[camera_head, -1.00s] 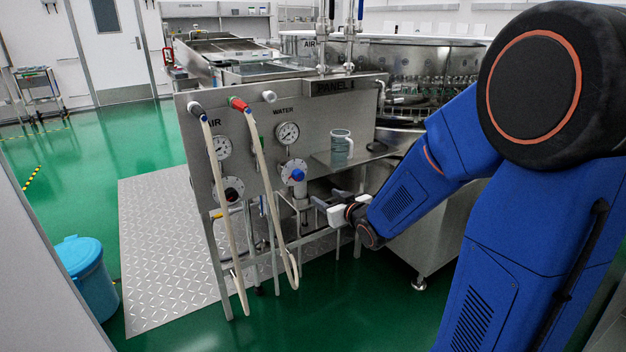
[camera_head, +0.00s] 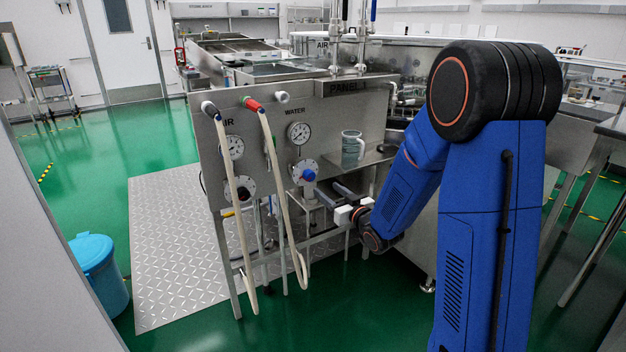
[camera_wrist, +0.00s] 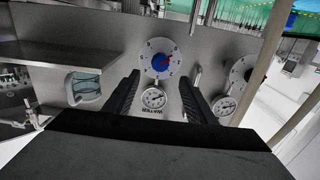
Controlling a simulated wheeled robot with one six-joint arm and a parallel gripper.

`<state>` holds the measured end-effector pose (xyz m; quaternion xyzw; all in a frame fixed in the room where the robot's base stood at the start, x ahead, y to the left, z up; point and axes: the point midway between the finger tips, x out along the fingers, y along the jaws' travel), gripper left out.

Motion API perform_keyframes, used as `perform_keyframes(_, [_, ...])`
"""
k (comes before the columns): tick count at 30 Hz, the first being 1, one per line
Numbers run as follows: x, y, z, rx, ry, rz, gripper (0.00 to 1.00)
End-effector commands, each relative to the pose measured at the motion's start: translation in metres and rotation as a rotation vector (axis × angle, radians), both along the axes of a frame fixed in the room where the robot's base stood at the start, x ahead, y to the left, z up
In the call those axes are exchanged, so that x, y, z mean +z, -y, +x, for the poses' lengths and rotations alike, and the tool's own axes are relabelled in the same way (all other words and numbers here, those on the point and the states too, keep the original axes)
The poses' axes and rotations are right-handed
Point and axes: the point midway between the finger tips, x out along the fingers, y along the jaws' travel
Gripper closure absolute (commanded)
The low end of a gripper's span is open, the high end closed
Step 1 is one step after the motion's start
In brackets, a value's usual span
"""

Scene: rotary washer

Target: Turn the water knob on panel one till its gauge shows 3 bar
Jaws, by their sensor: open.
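Panel one (camera_head: 350,105) is an upright steel plate. Its blue water knob (camera_head: 308,175) sits on a round white dial below the water gauge (camera_head: 299,132). My gripper (camera_head: 324,194) is open and empty, to the right of and slightly below the knob in the head view. In the wrist view the water knob (camera_wrist: 161,62), with a red mark, appears beyond and between the fingertips (camera_wrist: 160,77), apparently untouched. The gauge (camera_wrist: 154,98) shows between the fingers, with its WATER label upside down. Its needle is too small to read.
The air gauge (camera_head: 234,147) and air dial (camera_head: 241,187) are left of the water controls. Two pale hoses (camera_head: 282,200) hang in front of the panel. A glass mug (camera_head: 352,146) stands on a small shelf right of the knob. A blue bin (camera_head: 98,270) stands at left.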

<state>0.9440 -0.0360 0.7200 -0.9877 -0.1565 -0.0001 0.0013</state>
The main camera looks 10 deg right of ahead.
Motion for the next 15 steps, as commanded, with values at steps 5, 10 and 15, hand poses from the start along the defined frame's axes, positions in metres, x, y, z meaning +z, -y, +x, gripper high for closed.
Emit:
perform_keyframes(5, [0.000, -0.011, 0.031, 0.002, 0.000, 0.000, 0.50])
perform_keyframes(10, [0.000, -0.020, 0.059, 0.002, -0.001, -0.001, 0.50])
perform_keyframes(15, [-0.001, -0.027, 0.084, 0.000, -0.001, 0.000, 0.50])
